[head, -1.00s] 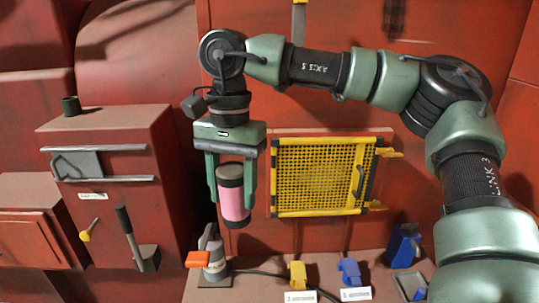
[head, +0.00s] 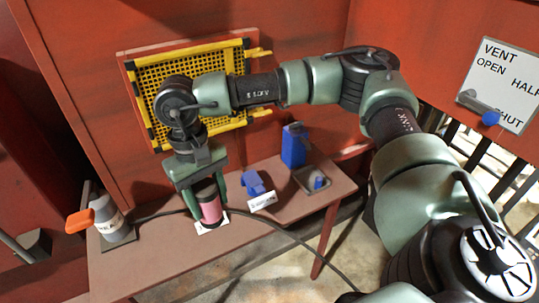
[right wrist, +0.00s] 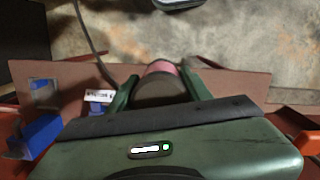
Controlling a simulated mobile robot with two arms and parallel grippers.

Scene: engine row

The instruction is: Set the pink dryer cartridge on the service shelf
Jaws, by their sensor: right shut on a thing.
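The pink dryer cartridge (head: 210,210), a pink cylinder with dark ends, is upright between the fingers of my right gripper (head: 207,203), which is shut on it. In the head view it appears over the front part of the brown shelf (head: 160,262); I cannot tell how large the gap below it is. In the right wrist view, the cartridge's dark end (right wrist: 160,88) and pink band show between the fingers (right wrist: 160,90), with bare floor beyond the shelf edge. My left gripper is not in view.
On the shelf stand a grey device with an orange handle (head: 104,215), a blue fitting (head: 253,183), a blue box (head: 295,145) and a small tray (head: 312,181). A black cable (head: 265,224) crosses it. A yellow mesh panel (head: 215,70) is behind my arm.

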